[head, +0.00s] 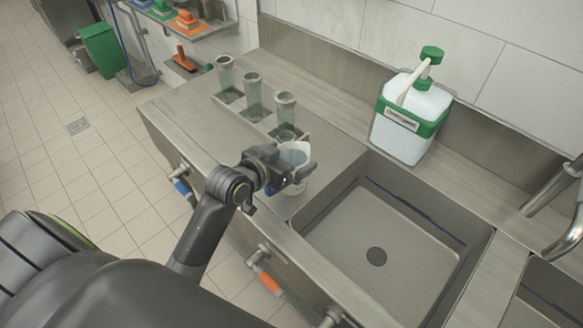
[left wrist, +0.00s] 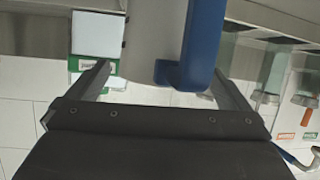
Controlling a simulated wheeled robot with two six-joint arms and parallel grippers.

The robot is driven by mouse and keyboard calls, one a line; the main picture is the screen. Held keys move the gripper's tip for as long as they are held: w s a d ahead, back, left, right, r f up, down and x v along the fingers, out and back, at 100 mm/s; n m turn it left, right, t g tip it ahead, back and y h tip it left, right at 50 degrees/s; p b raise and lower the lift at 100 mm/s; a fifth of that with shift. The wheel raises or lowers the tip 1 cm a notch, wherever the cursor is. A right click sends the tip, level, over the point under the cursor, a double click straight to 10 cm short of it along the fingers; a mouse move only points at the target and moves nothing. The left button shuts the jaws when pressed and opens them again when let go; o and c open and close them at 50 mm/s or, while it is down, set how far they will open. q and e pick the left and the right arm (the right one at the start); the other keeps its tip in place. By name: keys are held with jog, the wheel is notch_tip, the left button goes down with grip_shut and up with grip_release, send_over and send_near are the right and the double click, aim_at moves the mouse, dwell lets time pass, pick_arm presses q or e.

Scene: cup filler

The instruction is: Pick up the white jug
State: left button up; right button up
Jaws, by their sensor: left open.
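The white jug (head: 296,150) stands on the steel counter by the left corner of the sink. Bluish content shows in its mouth. In the left wrist view its pale body (left wrist: 150,42) and blue handle (left wrist: 198,45) fill the upper middle, very close. My left gripper (head: 287,174) is at the jug, its open fingers on either side of it in the head view. In the left wrist view the fingers (left wrist: 161,72) are wide apart with the handle between them, and I cannot tell whether either touches it. My right gripper is in neither view.
Several clear cylinders (head: 253,95) stand in a row behind the jug. A white and green dispenser (head: 411,118) stands at the back, right of them. The sink basin (head: 370,245) is open and empty to the right. The counter's left part (head: 185,110) is clear.

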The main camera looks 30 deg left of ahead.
pick_arm(q)
jog(key=c, duration=1.3)
